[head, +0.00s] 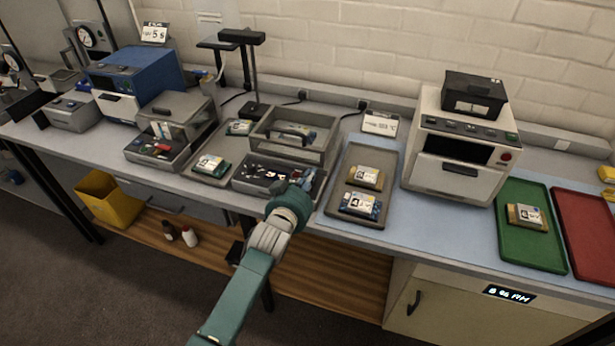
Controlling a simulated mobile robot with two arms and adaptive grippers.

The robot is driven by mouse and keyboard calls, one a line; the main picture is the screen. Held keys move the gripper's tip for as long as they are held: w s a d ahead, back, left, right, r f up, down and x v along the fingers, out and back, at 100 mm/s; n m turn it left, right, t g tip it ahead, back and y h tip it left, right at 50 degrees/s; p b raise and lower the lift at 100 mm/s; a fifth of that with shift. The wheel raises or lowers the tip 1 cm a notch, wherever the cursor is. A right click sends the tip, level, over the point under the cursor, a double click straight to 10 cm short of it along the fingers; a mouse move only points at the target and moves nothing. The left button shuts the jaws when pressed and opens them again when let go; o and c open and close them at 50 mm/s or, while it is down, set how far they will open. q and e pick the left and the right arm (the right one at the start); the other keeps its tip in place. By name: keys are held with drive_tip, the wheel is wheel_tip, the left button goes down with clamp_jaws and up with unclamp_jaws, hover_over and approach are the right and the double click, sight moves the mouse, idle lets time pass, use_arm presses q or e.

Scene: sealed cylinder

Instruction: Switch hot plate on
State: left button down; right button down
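I cannot single out a hot plate with certainty. A white boxy unit (455,140) stands at the back right of the bench, with a dark front window, a row of small controls and a red round button (505,156). A card with a °C reading (380,124) stands left of it. My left arm reaches up from the bottom, and its gripper (277,187) is at the bench's front edge, over the grey tray of small dark parts (240,182). The fingers are small and dark against that tray, so their opening is unclear. My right gripper is out of view.
A grey tray (345,207) with two card-topped packs lies right of my gripper. Green (510,249) and red (598,252) trays lie at the right. A blue machine (140,75) and a grey box (175,105) stand left. Blue bench surface (425,230) is clear before the white unit.

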use_arm(q)
drive_tip(key=r+p, duration=0.2)
drive_tip(key=r, duration=0.1)
drive_tip(key=r+p, duration=0.1)
drive_tip(key=shift+w+r+p, duration=0.3)
drive_tip(key=shift+p, duration=0.05)
drive_tip(key=shift+s+a+f+b, duration=0.15)
drive_tip(key=shift+s+b, duration=0.4)
drive_tip(key=shift+s, duration=0.3)
drive_tip(key=r+b+v, duration=0.1)
drive_tip(key=v, duration=0.7)
drive_tip(key=shift+w+r, duration=0.15)
drive_tip(key=shift+r, duration=0.25)
